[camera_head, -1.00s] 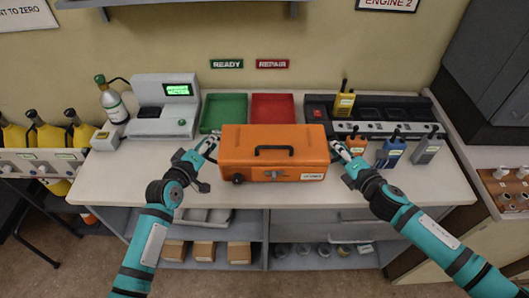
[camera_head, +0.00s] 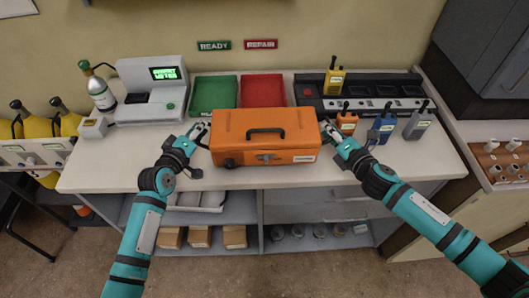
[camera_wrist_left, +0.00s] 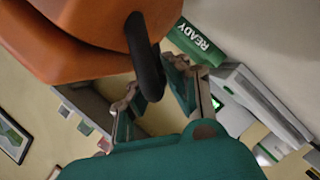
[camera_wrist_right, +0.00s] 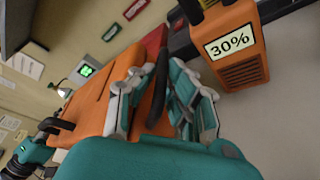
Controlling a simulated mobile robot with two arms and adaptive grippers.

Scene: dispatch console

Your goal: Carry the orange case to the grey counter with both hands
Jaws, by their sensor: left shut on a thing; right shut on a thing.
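The orange case (camera_head: 264,135) is level over the front part of the light-topped counter (camera_head: 110,165), in front of the green and red trays. I cannot tell whether its bottom touches the counter. My left gripper (camera_head: 202,132) is at its left end; in the left wrist view its fingers close around a black side handle (camera_wrist_left: 146,65). My right gripper (camera_head: 330,130) is at its right end; in the right wrist view its fingers close around the other black handle (camera_wrist_right: 160,80). The case's top handle (camera_head: 265,131) is free.
The green tray (camera_head: 213,93) and red tray (camera_head: 262,90) lie behind the case. A meter (camera_head: 152,90) and a bottle (camera_head: 100,93) stand left. An orange radio (camera_head: 346,123), a blue radio (camera_head: 382,128) and a grey one (camera_head: 418,124) stand close to my right gripper.

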